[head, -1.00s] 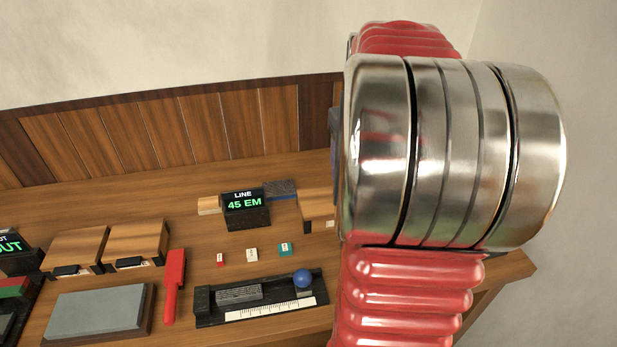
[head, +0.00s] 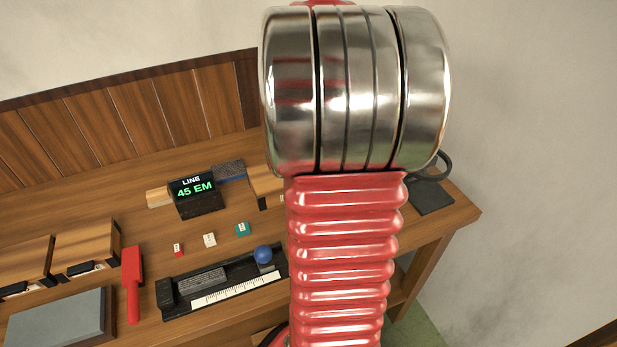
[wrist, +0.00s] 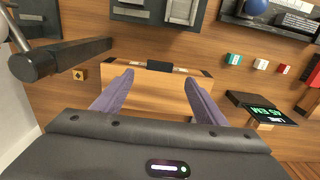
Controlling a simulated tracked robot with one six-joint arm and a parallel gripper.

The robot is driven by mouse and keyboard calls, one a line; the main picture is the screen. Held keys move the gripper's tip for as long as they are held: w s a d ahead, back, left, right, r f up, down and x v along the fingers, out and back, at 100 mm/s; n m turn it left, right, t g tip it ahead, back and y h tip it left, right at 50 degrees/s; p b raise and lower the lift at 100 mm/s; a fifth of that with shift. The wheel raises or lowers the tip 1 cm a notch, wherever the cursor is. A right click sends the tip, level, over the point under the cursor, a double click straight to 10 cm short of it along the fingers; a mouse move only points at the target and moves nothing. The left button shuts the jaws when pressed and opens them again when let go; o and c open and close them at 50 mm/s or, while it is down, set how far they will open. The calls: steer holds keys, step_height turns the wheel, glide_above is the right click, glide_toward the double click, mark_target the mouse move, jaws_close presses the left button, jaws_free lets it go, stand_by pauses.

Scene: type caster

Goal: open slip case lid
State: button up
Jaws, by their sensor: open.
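A wooden box, seemingly the slip case (wrist: 150,93), lies below my gripper in the wrist view. I cannot tell whether the fingertips touch the wood. In the head view part of the same box (head: 264,184) shows left of my arm, which hides the rest and my gripper. No raised lid shows.
A LINE 45 EM display (head: 195,192) stands left of the box. Teal (head: 243,229), white (head: 209,240) and red (head: 178,249) small blocks lie in front. A black composing tray with a blue ball (head: 263,254) is nearer. A dark bar (wrist: 70,56) juts in at left in the wrist view.

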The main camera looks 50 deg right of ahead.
step_height(320, 180, down, 9)
steer(key=shift+r, duration=0.1)
stand_by(0.3)
steer(key=shift+c, duration=0.3)
steer(key=c, duration=1.4)
steer(key=shift+c, duration=0.2)
